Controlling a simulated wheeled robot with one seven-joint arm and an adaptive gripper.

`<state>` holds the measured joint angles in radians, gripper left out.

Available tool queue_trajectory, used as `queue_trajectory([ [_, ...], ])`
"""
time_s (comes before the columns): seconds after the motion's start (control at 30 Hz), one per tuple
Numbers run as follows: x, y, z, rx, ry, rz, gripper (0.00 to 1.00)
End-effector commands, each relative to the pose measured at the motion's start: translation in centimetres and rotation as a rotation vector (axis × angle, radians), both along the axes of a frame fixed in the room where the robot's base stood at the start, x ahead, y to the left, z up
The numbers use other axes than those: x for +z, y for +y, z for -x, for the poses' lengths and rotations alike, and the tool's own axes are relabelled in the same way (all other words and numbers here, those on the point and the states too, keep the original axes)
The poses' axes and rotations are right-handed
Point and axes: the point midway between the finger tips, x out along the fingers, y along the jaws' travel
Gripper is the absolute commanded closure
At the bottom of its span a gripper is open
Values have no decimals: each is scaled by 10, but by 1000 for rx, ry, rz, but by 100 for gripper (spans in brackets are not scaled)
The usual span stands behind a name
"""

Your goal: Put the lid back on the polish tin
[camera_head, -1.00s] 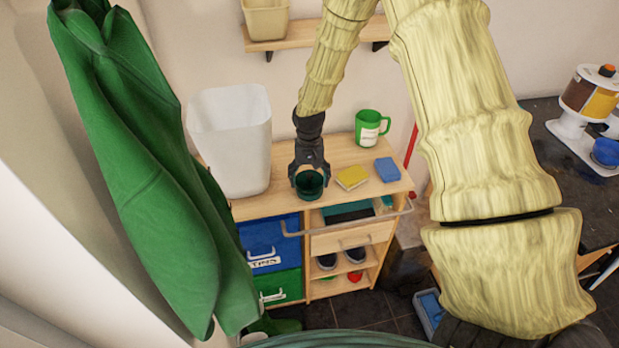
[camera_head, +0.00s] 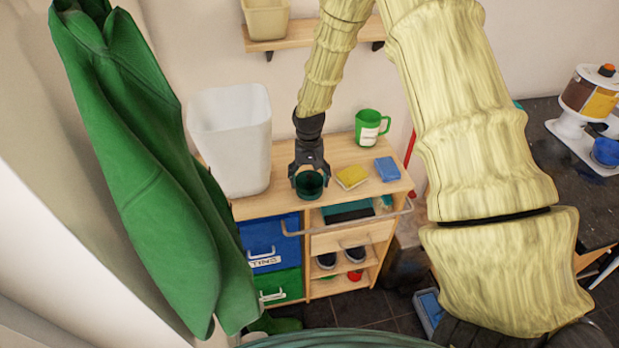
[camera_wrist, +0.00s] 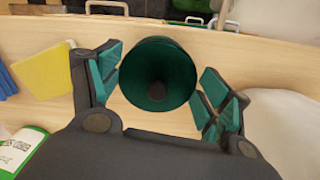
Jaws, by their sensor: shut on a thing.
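A dark green round tin-like thing (camera_head: 309,184), hollow-looking from above, is at the front edge of the wooden cabinet top. In the wrist view it (camera_wrist: 158,72) shows a dark centre between the fingers. My gripper (camera_head: 309,172) points down over it, shut on it with a teal-padded finger on each side; the wrist view shows the fingers too (camera_wrist: 160,88). I cannot tell whether this is the tin or its lid. No separate lid can be made out. Whether its underside touches the wood is hidden.
A tall white bin (camera_head: 232,140) stands close on the left. A green coat (camera_head: 140,180) hangs at far left.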

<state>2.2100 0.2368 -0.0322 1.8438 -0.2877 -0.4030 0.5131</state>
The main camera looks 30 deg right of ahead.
Motion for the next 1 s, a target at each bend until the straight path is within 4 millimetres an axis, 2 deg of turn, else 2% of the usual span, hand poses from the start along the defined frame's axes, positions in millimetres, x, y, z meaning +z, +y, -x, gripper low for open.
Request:
queue_trajectory([
  [0.23, 0, 0, 0, 0, 0, 0, 42],
  [0.27, 0, 0, 0, 0, 0, 0, 19],
  [0.37, 0, 0, 0, 0, 0, 0, 1],
  [1.0, 3, 0, 0, 0, 0, 0, 0],
])
